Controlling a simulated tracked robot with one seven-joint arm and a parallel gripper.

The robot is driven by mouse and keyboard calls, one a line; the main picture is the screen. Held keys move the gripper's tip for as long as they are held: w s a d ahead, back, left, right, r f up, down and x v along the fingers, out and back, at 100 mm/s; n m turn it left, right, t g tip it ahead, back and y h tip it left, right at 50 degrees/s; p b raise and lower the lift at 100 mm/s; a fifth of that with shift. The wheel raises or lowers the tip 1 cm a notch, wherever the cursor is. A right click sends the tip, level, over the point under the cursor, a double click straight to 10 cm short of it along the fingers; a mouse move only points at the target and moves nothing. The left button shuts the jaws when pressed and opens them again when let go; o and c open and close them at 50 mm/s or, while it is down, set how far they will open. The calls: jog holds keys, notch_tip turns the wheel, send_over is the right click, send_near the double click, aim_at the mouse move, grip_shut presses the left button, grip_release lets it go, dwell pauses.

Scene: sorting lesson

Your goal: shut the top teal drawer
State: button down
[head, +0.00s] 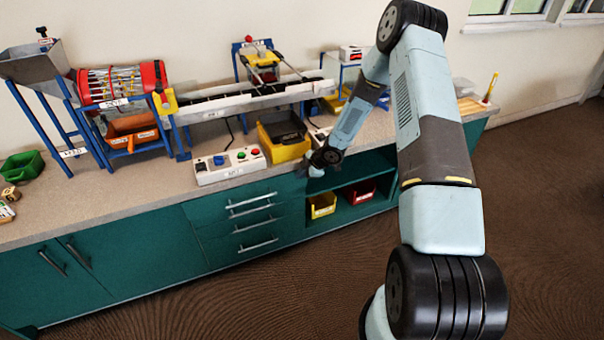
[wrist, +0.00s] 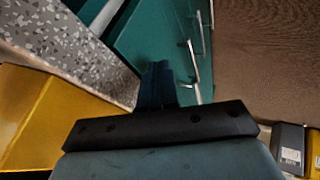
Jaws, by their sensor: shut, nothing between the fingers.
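The top teal drawer (head: 215,205) is the uppermost of the stacked drawers in the teal cabinet under the counter, with a silver bar handle. How far it stands out is hard to tell in the head view. My gripper (head: 313,169) is at the counter's front edge, to the right of the drawer stack and above the open shelf. In the wrist view my gripper (wrist: 160,82) has its dark fingers together, with nothing between them. Beyond the fingertips are teal panels (wrist: 150,38) and silver handles (wrist: 190,62). I cannot tell whether the fingers touch a panel.
A white control box with coloured buttons (head: 230,165) stands on the counter above the drawers. A yellow bin (head: 284,150) is beside my gripper on the counter. The open shelf holds a yellow bin (head: 322,206) and a red bin (head: 361,193). The brown floor (head: 300,290) in front is clear.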

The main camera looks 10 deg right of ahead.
jog(key=s+f+v, duration=0.1)
jog(key=s+v, duration=0.1)
jog(key=v, duration=0.8)
jog(key=shift+s+r, duration=0.3)
jog(key=c, duration=1.7)
grip_release()
jog(key=shift+d, duration=0.15)
jog(key=shift+o, duration=0.5)
jog(key=shift+s+f, duration=0.1)
jog(key=shift+f, duration=0.05)
jog(key=o, duration=0.4)
jog(key=s+a+f+n+y, duration=0.1)
jog(key=a+f+n+y, duration=0.4)
jog(key=a+f+n, duration=0.1)
notch_tip(320, 180, down, 2)
jog(key=shift+s+a+f, duration=0.25)
jog(key=shift+s+a, duration=0.05)
jog(key=shift+a, duration=0.6)
jog(key=n+t+y, duration=0.5)
jog(key=n+y, duration=0.1)
send_near(250, 201)
jog(key=x, duration=1)
jog(key=shift+w+f, duration=0.25)
jog(key=shift+f, duration=0.05)
